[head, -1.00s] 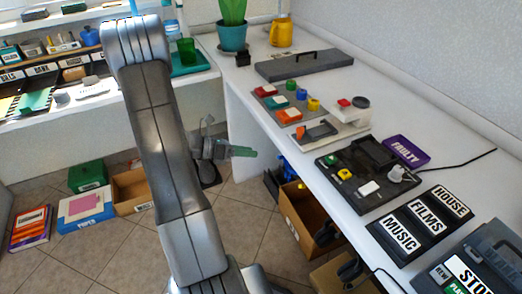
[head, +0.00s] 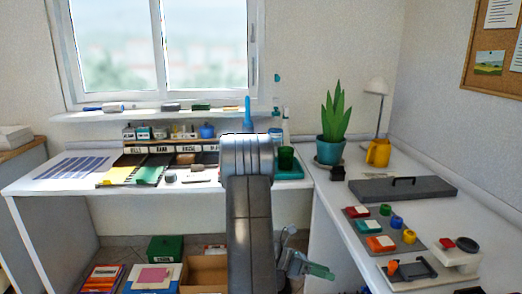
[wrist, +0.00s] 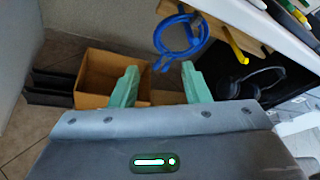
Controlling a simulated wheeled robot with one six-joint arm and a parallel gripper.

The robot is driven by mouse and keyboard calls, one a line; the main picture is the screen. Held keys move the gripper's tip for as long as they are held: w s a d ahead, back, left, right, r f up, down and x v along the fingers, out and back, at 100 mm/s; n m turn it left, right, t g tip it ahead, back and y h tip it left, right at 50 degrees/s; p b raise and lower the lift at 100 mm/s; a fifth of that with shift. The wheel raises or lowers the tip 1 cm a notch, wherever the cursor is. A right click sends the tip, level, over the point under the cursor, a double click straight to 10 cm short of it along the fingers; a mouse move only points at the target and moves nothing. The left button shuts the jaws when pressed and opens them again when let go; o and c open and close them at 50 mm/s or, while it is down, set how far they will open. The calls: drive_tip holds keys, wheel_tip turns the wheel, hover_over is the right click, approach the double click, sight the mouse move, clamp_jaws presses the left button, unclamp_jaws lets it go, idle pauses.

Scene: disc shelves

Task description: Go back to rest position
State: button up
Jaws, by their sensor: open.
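My gripper (wrist: 160,84) shows in the wrist view with its two green fingers apart and nothing between them. In the head view my gripper (head: 318,272) is at the lower middle, below the height of the table top, partly seen beside my grey arm. The arm stands upright in the middle of the head view and hides part of the back table.
The back table (head: 105,170) holds labelled bins. An open cardboard box (wrist: 100,72), a blue cable coil (wrist: 180,38) and headphones (wrist: 250,80) appear beyond my fingers.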

drive_tip(key=b+x, duration=0.2)
drive_tip(key=x, duration=0.9)
drive_tip(key=shift+r, duration=0.1)
drive_tip(key=p+v, duration=0.3)
drive_tip(key=v, duration=1)
drive_tip(key=b+x, duration=0.4)
drive_tip(key=x, duration=0.9)
drive_tip(key=s+a+r+p, duration=0.1)
drive_tip(key=a+p, duration=0.2)
drive_tip(key=a, duration=0.8)
drive_tip(key=shift+p, duration=0.4)
drive_tip(key=shift+r, duration=0.15)
